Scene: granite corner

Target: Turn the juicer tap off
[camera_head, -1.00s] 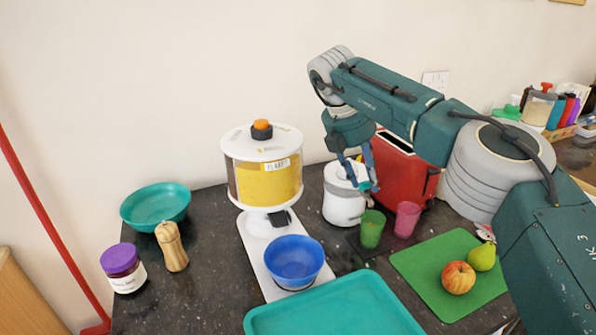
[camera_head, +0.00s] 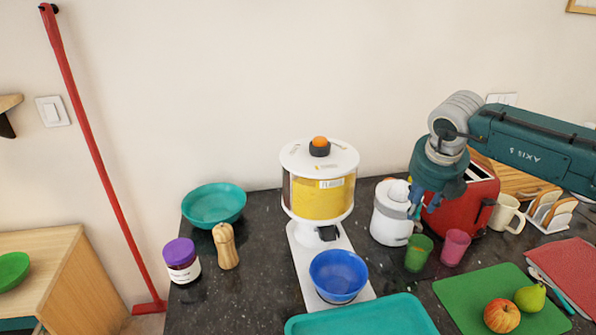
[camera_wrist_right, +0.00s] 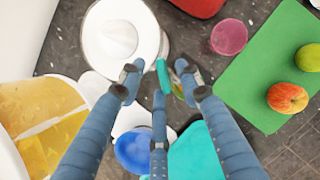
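A white citrus juicer (camera_head: 391,221) with a cone top stands on the dark counter, left of the red toaster. Its tap is not clear in either view. It shows from above in the wrist view (camera_wrist_right: 117,40). My right gripper (camera_head: 420,200) is at the juicer's right side, partly in front of the toaster. In the wrist view its fingers (camera_wrist_right: 158,82) are spread, with no object clearly held; contact with the juicer cannot be told. My left gripper is out of view.
A green cup (camera_head: 418,252) and a pink cup (camera_head: 454,247) stand close below the gripper. The red toaster (camera_head: 466,213) is just behind it. A green board (camera_head: 470,300) with fruit lies front right, and a teal tray (camera_head: 362,318) front centre.

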